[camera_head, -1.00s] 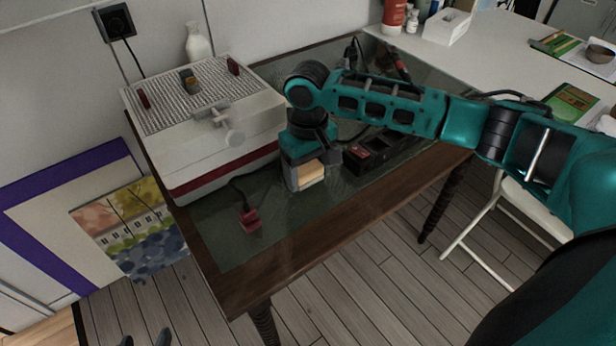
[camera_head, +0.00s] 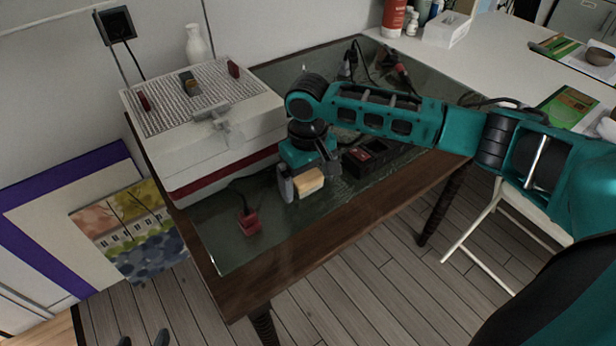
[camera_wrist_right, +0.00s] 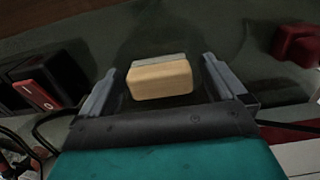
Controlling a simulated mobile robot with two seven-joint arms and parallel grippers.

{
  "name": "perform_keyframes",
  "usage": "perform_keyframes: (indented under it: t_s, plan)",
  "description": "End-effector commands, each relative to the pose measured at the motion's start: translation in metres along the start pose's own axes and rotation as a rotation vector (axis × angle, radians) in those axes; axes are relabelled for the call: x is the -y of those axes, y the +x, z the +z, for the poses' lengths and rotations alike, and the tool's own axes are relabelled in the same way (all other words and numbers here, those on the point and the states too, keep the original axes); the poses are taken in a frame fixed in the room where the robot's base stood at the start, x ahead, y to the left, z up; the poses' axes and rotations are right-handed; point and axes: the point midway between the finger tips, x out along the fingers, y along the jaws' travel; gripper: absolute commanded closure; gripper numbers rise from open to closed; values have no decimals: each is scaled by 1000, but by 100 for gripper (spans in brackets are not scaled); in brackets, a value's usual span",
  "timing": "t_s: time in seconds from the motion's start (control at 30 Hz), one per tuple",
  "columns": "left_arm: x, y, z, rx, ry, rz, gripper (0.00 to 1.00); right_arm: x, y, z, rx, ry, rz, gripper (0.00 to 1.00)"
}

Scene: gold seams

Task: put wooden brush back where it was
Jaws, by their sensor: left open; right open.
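The wooden brush (camera_head: 310,183), a pale wood block with a grey strip along one side, sits on the glass-topped table (camera_head: 300,240) in front of the white case. My right gripper (camera_head: 309,179) is at the brush with its fingers spread. In the right wrist view the brush (camera_wrist_right: 160,78) lies between the two open fingers of my right gripper (camera_wrist_right: 160,85), with a gap on each side. My left gripper (camera_head: 144,339) shows only as two dark fingertips, apart, at the bottom left edge over the floor, away from the brush.
A white case (camera_head: 215,130) with a ridged top stands behind on the left. A red block with a cord (camera_head: 249,222) lies front left of the brush. A black box with a red switch (camera_head: 366,157) is to its right. The table's front strip is clear.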

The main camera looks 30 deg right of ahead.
Motion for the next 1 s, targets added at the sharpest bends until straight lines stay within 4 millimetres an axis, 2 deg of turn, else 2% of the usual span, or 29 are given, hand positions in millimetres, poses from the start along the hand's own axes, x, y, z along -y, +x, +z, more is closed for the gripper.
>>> perform_keyframes:
  t_s: [0.17, 0.37, 0.5, 0.7, 1.0]
  plan:
    - [0, -1, -1, 4, 0, 0, 40, 0, -12, 0, -2, 0, 1, 2]
    - [0, -8, -10, -6, 3, -3, 40, 0, -52, -1, -3, -1, -1, 2]
    - [4, -11, -7, 3, 6, -12, 40, 0, -83, -1, -4, 0, -1, 2]
    - [7, -14, -4, 10, 7, -20, 40, 0, -113, -1, -2, 1, -1, 2]
    - [6, -14, -4, 7, 2, -23, 40, 0, -123, 0, 1, 0, -1, 2]
